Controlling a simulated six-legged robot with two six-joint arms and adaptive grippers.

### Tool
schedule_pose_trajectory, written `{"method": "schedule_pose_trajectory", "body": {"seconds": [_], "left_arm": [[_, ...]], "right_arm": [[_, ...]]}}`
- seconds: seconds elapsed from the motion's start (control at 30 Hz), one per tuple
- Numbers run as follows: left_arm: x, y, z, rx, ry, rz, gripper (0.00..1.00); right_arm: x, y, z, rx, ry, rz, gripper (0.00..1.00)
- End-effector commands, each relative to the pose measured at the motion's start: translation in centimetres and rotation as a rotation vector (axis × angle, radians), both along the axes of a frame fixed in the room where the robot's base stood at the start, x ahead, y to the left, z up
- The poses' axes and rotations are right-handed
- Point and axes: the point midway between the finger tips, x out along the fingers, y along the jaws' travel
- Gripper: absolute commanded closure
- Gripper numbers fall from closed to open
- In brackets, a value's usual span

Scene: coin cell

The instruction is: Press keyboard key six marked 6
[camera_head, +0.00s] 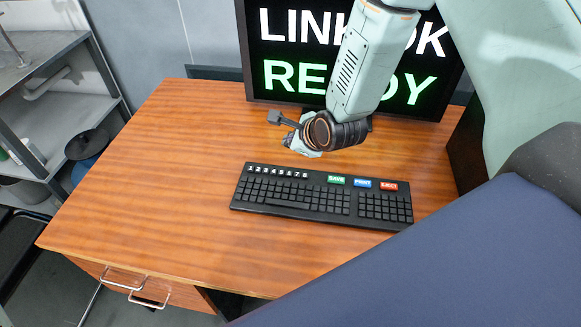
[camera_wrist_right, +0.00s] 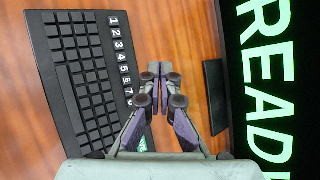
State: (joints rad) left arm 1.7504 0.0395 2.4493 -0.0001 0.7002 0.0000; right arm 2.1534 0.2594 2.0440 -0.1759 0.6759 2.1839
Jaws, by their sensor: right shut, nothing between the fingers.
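The black keyboard (camera_head: 300,212) lies on the wooden desk, with a row of white-marked number keys along its far left edge. Key six (camera_head: 290,173) is in that row, and it also shows in the right wrist view (camera_wrist_right: 126,81) between keys five and seven. My right gripper (camera_head: 292,143) is above the desk behind the number row. In the right wrist view its fingertips (camera_wrist_right: 160,69) are together and empty, to the right of the number keys and apart from key six in the picture. My left gripper is not in view.
A monitor (camera_head: 290,83) reading READY stands behind the keyboard, partly hidden by my right arm. Coloured SAVE (camera_head: 337,180), PRINT (camera_head: 363,183) and EJECT (camera_head: 388,187) keys lie right of the numbers. The desk (camera_head: 165,170) is clear on the left.

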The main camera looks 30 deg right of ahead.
Motion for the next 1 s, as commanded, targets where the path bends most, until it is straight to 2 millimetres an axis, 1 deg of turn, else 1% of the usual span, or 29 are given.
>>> {"method": "schedule_pose_trajectory", "body": {"seconds": [0.47, 0.63, 0.77, 1.0], "left_arm": [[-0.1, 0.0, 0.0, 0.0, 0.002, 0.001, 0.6], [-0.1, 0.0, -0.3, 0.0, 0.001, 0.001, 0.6], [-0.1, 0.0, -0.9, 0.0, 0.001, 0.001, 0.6], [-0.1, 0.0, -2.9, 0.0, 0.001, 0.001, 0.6]], "right_arm": [[-0.4, 0.3, 0.0, 0.0, 0.001, 0.001, 1.0], [-0.4, 0.3, -0.4, 0.0, 0.001, 0.001, 1.0], [-0.3, 0.2, -1.2, 0.0, 0.001, 0.001, 1.0], [-0.2, 0.1, -4.1, 0.001, 0.001, 0.001, 1.0]]}}
